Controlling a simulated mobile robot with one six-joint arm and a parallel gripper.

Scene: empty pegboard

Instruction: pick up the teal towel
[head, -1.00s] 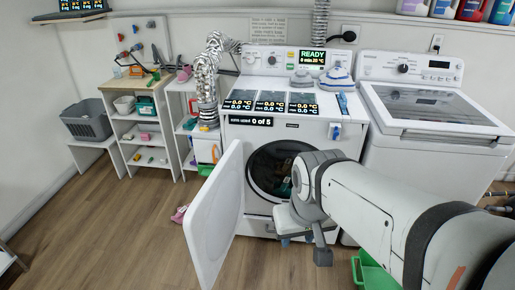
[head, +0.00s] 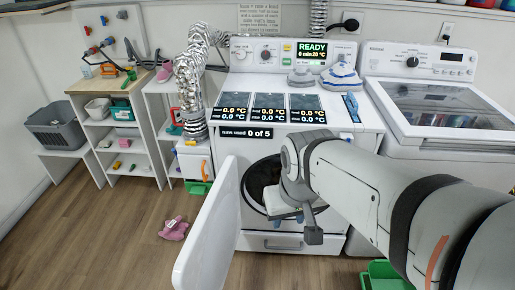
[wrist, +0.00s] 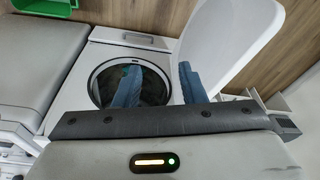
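My arm hides part of the opening in the head view.
A green bin (head: 383,275) sits on the floor below my arm. A washer (head: 440,120) stands to the right. Shelves (head: 122,135) and a grey basket (head: 56,127) are at the left.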

